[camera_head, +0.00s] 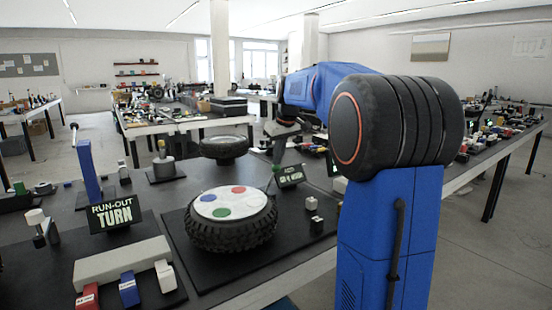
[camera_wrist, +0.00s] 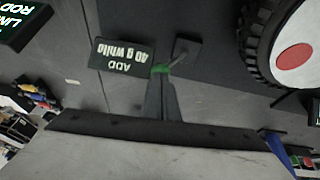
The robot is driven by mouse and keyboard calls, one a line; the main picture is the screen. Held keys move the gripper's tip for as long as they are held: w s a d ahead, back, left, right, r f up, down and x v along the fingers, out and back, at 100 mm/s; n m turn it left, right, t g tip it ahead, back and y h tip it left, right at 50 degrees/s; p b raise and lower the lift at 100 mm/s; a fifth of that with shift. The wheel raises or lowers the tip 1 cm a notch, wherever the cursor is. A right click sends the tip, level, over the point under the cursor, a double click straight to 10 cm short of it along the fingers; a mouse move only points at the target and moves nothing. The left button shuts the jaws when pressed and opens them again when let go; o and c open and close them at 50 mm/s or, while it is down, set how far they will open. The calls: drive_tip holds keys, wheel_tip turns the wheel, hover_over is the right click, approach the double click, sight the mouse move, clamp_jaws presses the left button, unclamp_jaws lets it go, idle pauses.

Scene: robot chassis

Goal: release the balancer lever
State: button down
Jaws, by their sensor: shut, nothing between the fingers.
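The balancer lever (camera_wrist: 177,60) looks like a thin grey rod with a green end, rising from a small dark base in the wrist view. It stands beside a dark sign (camera_wrist: 122,56) reading "ADD 40 g white", which also shows in the head view (camera_head: 289,175). My gripper (camera_wrist: 161,78) is shut and empty, with its tips at the green end; I cannot tell whether they touch it. In the head view my gripper (camera_head: 279,157) reaches down behind the tyre, small and partly unclear. The tyre (camera_head: 232,232) has a white disc (camera_head: 231,203) with red, blue and green spots.
A "RUN-OUT TURN" sign (camera_head: 112,214) and a blue post (camera_head: 88,170) stand left of the tyre. A grey block (camera_head: 122,260) lies at the front left. Another tyre (camera_head: 224,147) lies behind.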

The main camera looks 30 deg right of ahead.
drive_tip(key=shift+a, duration=0.2)
drive_tip(key=a+v, duration=0.1)
drive_tip(key=v, duration=1.3)
drive_tip(key=shift+w+a+r, duration=0.15)
drive_tip(key=shift+w+a, duration=0.1)
drive_tip(key=shift+w, duration=0.05)
